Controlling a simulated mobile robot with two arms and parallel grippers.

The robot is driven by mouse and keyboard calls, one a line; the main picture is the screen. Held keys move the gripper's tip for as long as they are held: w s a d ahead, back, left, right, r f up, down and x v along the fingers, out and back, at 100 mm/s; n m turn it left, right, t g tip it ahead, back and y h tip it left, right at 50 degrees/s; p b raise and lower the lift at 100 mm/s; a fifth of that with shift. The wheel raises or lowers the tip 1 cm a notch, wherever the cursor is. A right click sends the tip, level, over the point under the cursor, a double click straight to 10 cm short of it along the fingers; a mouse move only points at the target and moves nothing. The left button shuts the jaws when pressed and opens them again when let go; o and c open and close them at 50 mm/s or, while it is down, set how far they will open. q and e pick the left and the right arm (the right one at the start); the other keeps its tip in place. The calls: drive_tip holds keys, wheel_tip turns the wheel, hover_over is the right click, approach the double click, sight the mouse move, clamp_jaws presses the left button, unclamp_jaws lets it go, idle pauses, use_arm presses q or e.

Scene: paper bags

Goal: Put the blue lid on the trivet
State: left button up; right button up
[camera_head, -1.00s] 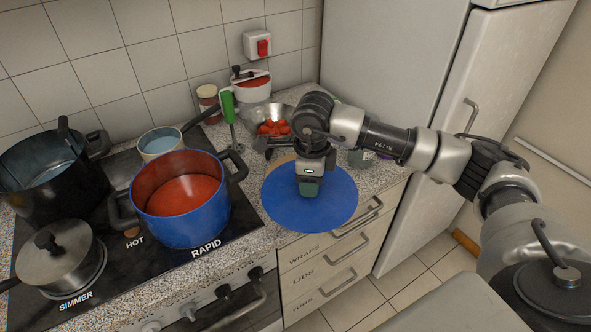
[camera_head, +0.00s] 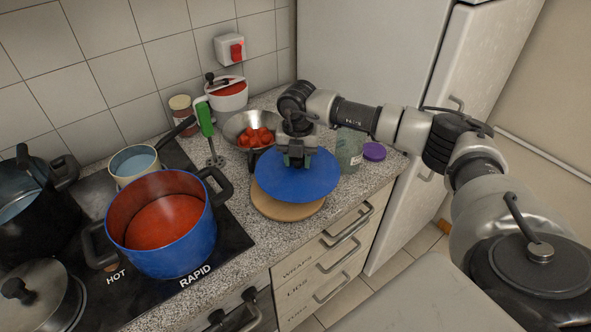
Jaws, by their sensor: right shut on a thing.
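The blue lid (camera_head: 312,182) is a flat round disc in the head view, right of the blue pot. My right gripper (camera_head: 297,160) is shut on it from above. The lid hides much of the round tan trivet (camera_head: 285,210), whose front part shows below the lid's front edge on the counter. The lid appears to be a little above the trivet and set back from its front; I cannot tell whether they touch. My left gripper is not in view.
A blue pot of red sauce (camera_head: 172,240) stands on the hob to the left. A bowl of red pieces (camera_head: 240,124), a green-handled blender (camera_head: 205,122), a glass jar (camera_head: 350,150) and a purple lid (camera_head: 374,151) stand nearby. Bare counter (camera_head: 238,232) lies left of the trivet.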

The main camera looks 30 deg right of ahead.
sight(297, 168)
wheel_tip(297, 168, down, 4)
drive_tip(key=shift+r+p, duration=0.2)
drive_tip(key=shift+p, duration=0.25)
drive_tip(key=shift+f, duration=0.35)
drive_tip(key=shift+f, duration=0.1)
drive_tip(key=shift+f, duration=0.15)
drive_tip(key=o, duration=1)
